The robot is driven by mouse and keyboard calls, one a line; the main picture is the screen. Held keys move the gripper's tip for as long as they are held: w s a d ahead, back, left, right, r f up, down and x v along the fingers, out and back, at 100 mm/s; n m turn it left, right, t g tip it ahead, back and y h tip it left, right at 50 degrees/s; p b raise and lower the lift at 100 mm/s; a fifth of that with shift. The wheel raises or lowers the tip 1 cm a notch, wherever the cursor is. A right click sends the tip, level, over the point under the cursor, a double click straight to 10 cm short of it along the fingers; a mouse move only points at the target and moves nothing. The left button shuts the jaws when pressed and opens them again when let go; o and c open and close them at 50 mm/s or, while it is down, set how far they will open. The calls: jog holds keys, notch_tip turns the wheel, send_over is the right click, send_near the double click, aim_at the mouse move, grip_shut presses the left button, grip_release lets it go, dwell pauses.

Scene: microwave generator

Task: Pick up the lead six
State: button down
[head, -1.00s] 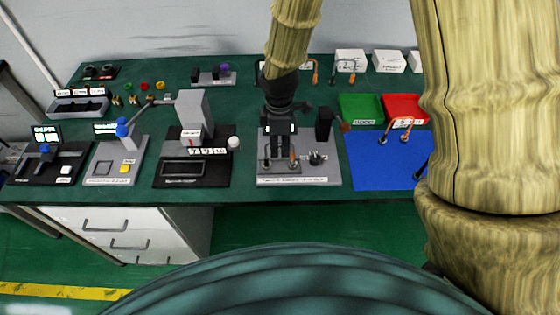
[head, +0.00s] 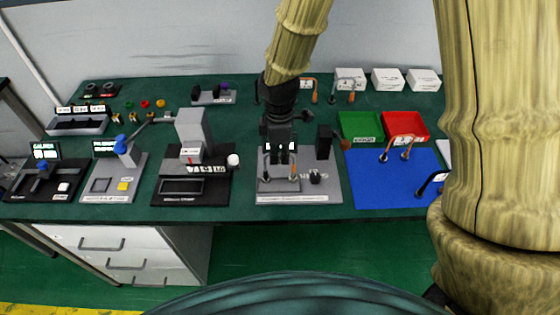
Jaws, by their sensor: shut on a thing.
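My gripper (head: 280,152) points down over the grey test station (head: 325,190) in the middle of the table. It is shut on a lead (head: 294,171) with a dark end on the left and an orange end on the right. The lead's ends hang at the station's front block; I cannot tell whether they touch it. My fingers hide the lead's middle and any number on it, so I cannot tell if it is lead six. Another orange lead (head: 403,141) stands at the blue mat's back edge, and a dark lead (head: 433,180) is at its right side.
The blue mat (head: 385,180) lies right of the station, with a green tray (head: 360,125) and a red tray (head: 405,122) behind it. A black-based machine (head: 190,190) stands left. More leads (head: 345,85) and white boxes (head: 388,79) are at the back.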

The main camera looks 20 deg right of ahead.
jog(key=s+a+r+b, duration=0.1)
jog(key=s+a+b, duration=0.3)
jog(key=s, duration=0.9)
jog(key=b, duration=0.3)
jog(key=shift+s+r+b, duration=0.2)
jog(key=shift+s+b, duration=0.05)
jog(key=shift+b, duration=0.15)
jog(key=s+b, duration=0.1)
jog(key=b, duration=0.3)
jog(key=shift+s+a+r, duration=0.2)
jog(key=shift+s+r, duration=0.05)
jog(key=shift+s, duration=0.1)
